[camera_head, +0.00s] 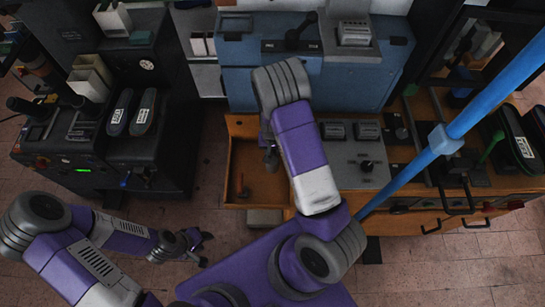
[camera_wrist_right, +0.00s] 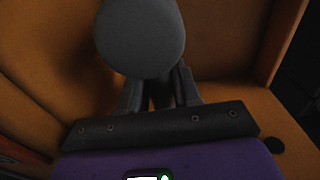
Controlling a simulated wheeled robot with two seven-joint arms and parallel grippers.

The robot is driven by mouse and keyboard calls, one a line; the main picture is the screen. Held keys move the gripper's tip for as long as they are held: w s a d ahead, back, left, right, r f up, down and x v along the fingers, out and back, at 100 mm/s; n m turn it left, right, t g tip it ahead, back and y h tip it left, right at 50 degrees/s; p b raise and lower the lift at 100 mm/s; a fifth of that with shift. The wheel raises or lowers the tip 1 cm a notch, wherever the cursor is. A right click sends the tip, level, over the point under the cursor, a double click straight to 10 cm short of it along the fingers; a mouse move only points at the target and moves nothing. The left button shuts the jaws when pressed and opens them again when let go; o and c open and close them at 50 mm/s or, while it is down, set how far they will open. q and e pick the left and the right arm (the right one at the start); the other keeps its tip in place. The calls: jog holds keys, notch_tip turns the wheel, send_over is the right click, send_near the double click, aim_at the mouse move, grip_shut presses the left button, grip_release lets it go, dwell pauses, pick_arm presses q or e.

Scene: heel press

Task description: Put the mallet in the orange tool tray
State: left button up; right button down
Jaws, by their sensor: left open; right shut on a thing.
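The mallet shows in the right wrist view as a large rounded dark grey head (camera_wrist_right: 140,38). It sits between the fingers of my right gripper (camera_wrist_right: 160,92), which is shut on it; its handle is mostly hidden. In the head view my right gripper (camera_head: 268,140) is over the orange tool tray (camera_head: 268,190), partly hidden by my forearm. The tray's orange walls surround the mallet in the right wrist view. I cannot tell whether the mallet touches the tray floor. My left gripper (camera_head: 190,244) is open and empty, low at the left, away from the tray.
A small reddish tool (camera_head: 240,186) lies at the tray's left side. A grey control panel (camera_head: 358,160) adjoins the tray on the right. A blue cabinet (camera_head: 240,75) stands behind. A dark machine with shoe soles (camera_head: 143,118) stands at left. Floor between is clear.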

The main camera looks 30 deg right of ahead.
notch_tip(320, 180, down, 6)
jog(key=shift+r+b, duration=0.15)
jog(key=shift+b, duration=0.4)
jog(key=shift+w+d, duration=0.1)
jog(key=shift+w, duration=0.1)
jog(key=c, duration=0.8)
grip_release()
jog(key=r+p, duration=0.1)
jog(key=r, duration=0.3)
jog(key=r+p, duration=0.1)
jog(key=r, duration=0.7)
jog(key=shift+s+a+p, duration=0.25)
jog(key=shift+s+p, duration=0.15)
jog(key=shift+f, duration=0.1)
